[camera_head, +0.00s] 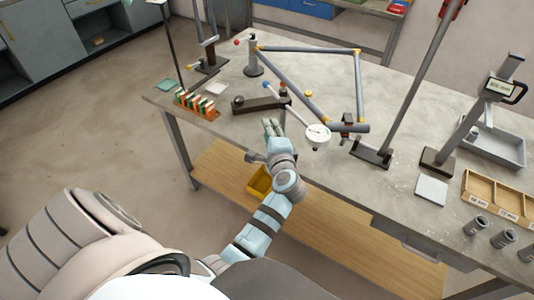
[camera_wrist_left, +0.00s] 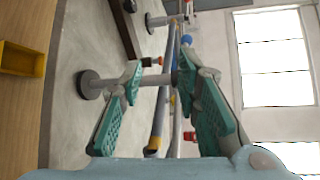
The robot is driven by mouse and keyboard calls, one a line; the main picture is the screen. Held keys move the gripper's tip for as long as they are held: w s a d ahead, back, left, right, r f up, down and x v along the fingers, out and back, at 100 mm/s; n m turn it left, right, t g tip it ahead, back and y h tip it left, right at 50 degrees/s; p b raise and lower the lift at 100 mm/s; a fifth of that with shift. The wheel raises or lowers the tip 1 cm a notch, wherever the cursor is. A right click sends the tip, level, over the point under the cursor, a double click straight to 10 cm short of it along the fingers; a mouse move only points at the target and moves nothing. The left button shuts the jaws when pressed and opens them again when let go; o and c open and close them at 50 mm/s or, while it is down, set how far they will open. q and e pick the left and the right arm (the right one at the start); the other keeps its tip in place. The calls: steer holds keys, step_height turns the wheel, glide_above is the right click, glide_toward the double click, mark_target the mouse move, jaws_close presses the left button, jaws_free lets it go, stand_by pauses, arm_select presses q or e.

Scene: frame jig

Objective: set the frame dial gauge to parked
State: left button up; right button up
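The dial gauge (camera_head: 318,136) has a round white face and sits in the head view at the near edge of the bike frame. My left gripper (camera_head: 270,127) is left of the gauge, at the bench's near edge. In the left wrist view its green-padded fingers (camera_wrist_left: 158,90) are apart, with nothing clearly held between them. The gauge face cannot be made out there. My right gripper is not in view.
The bike frame (camera_head: 310,49) lies across the jig on the grey bench (camera_head: 385,98). A dark block (camera_head: 262,104) stands just behind my left gripper. An orange rack (camera_head: 197,106) is at left; a wooden tray (camera_head: 497,198) and several metal cylinders are at right.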

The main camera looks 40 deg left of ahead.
arm_select(q)
steer(key=s+d+f+g+h+b, duration=0.1)
steer(key=s+f+h, duration=0.1)
steer(key=f, duration=0.7)
steer(key=s+d+f+g+h+b, duration=0.1)
steer(key=s+d+f+h, duration=0.1)
steer(key=f, duration=0.7)
steer(key=s+d+f+h+b, duration=0.1)
steer(key=s+d+f+h, duration=0.1)
steer(key=f, duration=0.8)
steer(key=shift+s+n+g, duration=0.4)
steer(key=shift+s, duration=0.05)
steer(key=shift+r, duration=0.1)
